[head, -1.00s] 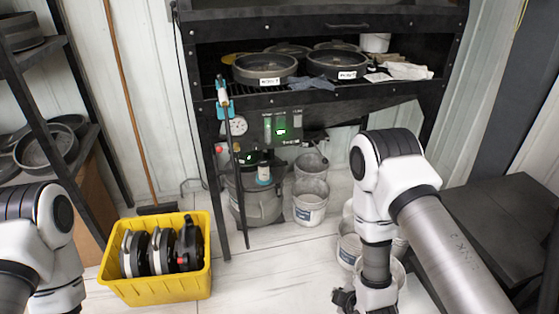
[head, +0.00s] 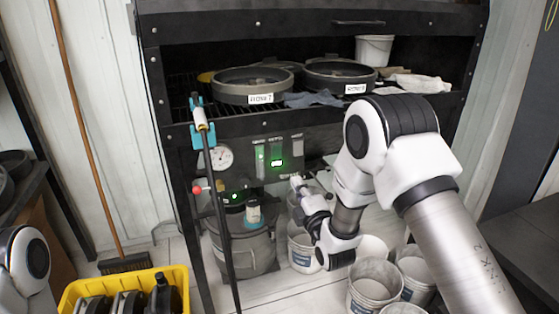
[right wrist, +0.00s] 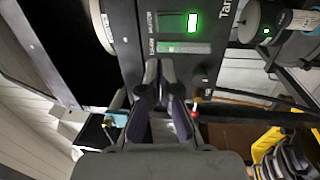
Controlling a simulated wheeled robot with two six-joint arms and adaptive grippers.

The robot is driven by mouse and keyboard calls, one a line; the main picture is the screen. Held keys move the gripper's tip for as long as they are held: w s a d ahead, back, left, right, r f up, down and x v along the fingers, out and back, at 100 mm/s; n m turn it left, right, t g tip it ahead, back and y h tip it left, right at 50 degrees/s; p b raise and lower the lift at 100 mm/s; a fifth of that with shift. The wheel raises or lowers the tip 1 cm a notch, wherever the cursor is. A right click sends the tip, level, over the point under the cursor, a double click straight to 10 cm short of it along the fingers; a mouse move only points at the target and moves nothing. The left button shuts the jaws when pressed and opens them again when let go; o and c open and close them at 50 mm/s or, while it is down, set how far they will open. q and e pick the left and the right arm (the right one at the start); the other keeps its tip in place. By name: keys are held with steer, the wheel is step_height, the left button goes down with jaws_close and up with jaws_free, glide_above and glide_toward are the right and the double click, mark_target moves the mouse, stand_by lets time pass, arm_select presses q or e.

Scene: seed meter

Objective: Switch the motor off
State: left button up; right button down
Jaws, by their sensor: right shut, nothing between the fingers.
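A dark control panel (head: 240,178) is under the black rack's shelf, with a bright green light (head: 277,164) among pale upright plates. In the right wrist view the green light (right wrist: 193,22) is at the panel's top, beside small labels too blurred to read surely. I cannot tell which part is the motor switch. My right gripper (head: 297,182) is shut and empty, close to the panel and just below and right of the green light. In the right wrist view its fingertips (right wrist: 160,68) point at the panel. Contact cannot be told. My left gripper is out of view.
A round gauge (head: 221,157) is left of the lights. A dark upright rod (head: 222,230) stands before the rack. Round pans (head: 245,86) are on the shelf (head: 240,122). Buckets (head: 375,284) stand below my right arm. A yellow crate (head: 68,300) is at lower left.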

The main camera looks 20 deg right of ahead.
glide_toward(277, 149)
steer(key=w, duration=0.6)
steer(key=shift+w+a+r, duration=0.1)
steer(key=shift+w+r, duration=0.2)
steer(key=shift+w, duration=0.3)
steer(key=shift+r, duration=0.1)
steer(key=shift+w, duration=0.1)
steer(key=shift+w+r, duration=0.1)
steer(key=shift+r, duration=0.1)
